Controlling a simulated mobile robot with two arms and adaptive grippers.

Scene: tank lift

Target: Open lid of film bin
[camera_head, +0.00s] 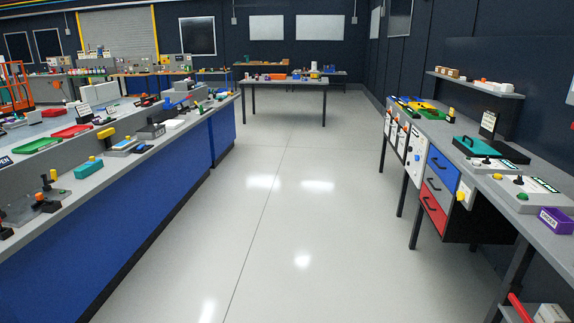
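No bin that I can surely read as the film bin is in view. On the right bench (455,140) lies a flat teal panel with a dark handle (488,149), which looks like a lid on a dark box; I cannot tell whether it is the film bin's. A small purple bin (556,221) with a white label stands near the right edge; the label is too small to read surely. Neither of my grippers is in view.
A wide clear floor aisle (270,210) runs between a long blue-fronted counter (120,235) on the left and the right bench. Blue, grey and red drawers (437,186) hang under the right bench. A table (285,83) stands across the far end.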

